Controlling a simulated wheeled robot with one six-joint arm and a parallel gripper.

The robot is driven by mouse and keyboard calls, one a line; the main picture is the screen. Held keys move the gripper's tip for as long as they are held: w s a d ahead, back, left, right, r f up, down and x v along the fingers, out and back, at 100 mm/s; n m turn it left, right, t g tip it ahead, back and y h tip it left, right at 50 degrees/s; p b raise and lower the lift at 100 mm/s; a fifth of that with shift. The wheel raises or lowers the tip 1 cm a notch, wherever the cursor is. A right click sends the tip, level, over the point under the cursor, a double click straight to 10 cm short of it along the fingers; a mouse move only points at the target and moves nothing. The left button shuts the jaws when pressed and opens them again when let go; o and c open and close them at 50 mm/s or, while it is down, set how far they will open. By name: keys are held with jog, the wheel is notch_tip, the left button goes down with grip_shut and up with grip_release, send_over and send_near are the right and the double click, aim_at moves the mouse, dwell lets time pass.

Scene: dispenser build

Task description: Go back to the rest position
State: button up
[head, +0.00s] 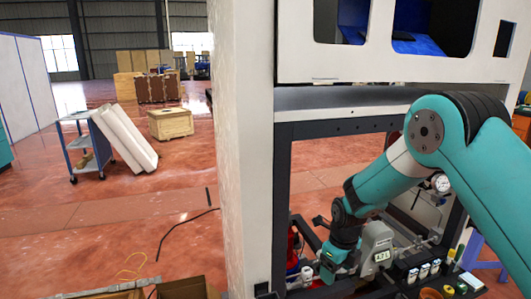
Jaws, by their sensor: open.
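My teal arm reaches in from the right and bends down into the dark frame of the dispenser machine (282,190). My gripper (324,272) is at the arm's lower end, low in the frame's opening. It is open, with no object visible in it, though its fingertips are small and hard to make out. A grey device with a small display (378,248) is just right of the gripper; I cannot tell whether they touch.
A pale post (240,150) stands left of the frame. Small bottles (424,270) and parts crowd the lower right. A blue cart (85,145), white panels (125,135) and a wooden crate (170,123) stand on open floor.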

jog(key=s+a+r+n+y+p, duration=0.1)
jog(key=s+a+r+n, duration=0.1)
jog(key=s+r+n, duration=0.5)
jog(key=s+a+r+n+y, duration=0.1)
jog(key=s+r+n, duration=0.3)
jog(key=r+n, duration=0.55)
jog(key=s+r+n, duration=0.3)
jog(key=s+n, duration=0.3)
jog(key=s+r+n+y+p, duration=0.1)
jog(key=s+r+n, duration=0.3)
jog(key=s+n, duration=0.3)
jog(key=s+r+n, duration=0.4)
jog(key=s+n, duration=0.2)
jog(key=s, duration=0.1)
jog(key=shift+a+y, duration=0.2)
jog(key=shift+y, duration=0.2)
jog(key=shift+c, duration=0.4)
